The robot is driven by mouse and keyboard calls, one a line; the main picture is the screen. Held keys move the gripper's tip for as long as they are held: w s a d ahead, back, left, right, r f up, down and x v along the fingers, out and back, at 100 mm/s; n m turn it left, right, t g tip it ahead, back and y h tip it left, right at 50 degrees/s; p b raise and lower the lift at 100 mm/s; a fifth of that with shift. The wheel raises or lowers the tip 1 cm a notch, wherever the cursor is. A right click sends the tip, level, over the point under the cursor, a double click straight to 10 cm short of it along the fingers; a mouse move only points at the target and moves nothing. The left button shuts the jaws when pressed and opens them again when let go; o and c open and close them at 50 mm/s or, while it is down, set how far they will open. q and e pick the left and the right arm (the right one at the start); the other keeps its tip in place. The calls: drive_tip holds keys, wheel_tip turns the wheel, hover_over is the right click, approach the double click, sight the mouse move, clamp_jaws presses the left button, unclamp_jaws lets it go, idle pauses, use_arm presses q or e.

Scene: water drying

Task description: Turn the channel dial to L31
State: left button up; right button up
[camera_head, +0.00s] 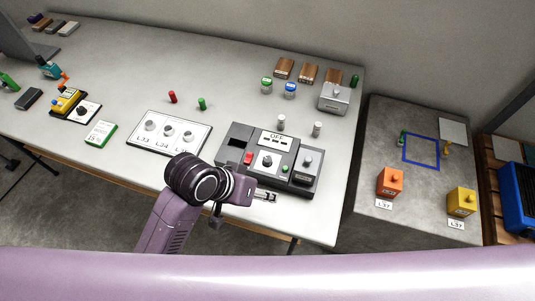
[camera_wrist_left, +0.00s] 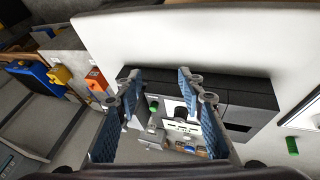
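A dark grey control panel (camera_head: 233,157) lies near the table's front edge. It carries a white plate with a dark round dial (camera_head: 267,161), a white "OFF" label, a red part, a green button (camera_head: 284,169) and a grey knob (camera_head: 307,161). No L31 mark is readable, so I cannot tell which dial is the channel dial. My left gripper (camera_head: 266,196) is at the panel's front edge, pointing right. In the left wrist view, the gripper (camera_wrist_left: 160,82) has its fingers apart, with the black dial (camera_wrist_left: 181,112) and green button (camera_wrist_left: 153,106) seen between them. My right gripper is not in view.
A white plate with round pieces marked L33, L34 and an unclear third label (camera_head: 135,144) lies left of the panel. Two small white cylinders (camera_head: 281,122) stand behind it. A yellow device (camera_head: 66,101) is farther left. Orange (camera_head: 390,182) and yellow (camera_head: 462,202) blocks stand on the side table.

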use_arm(q)
drive_tip(key=w+d+r+m+g, duration=0.2)
drive_tip(key=w+d+r, duration=0.1)
drive_tip(key=d, duration=0.6)
wheel_tip(320, 180, up, 4)
drive_tip(key=n+g+y, duration=0.1)
drive_tip(key=n+y, duration=0.1)
drive_tip(key=y, duration=0.3)
hover_over(268, 158)
drive_tip(key=shift+s+r, duration=0.1)
drive_tip(key=shift+r, duration=0.05)
wheel_tip(268, 158, down, 8)
drive_tip(key=shift+r+p, duration=0.25)
drive_tip(key=shift+p, duration=0.3)
drive_tip(key=shift+c, duration=0.2)
drive_tip(key=shift+m, duration=0.3)
clamp_jaws()
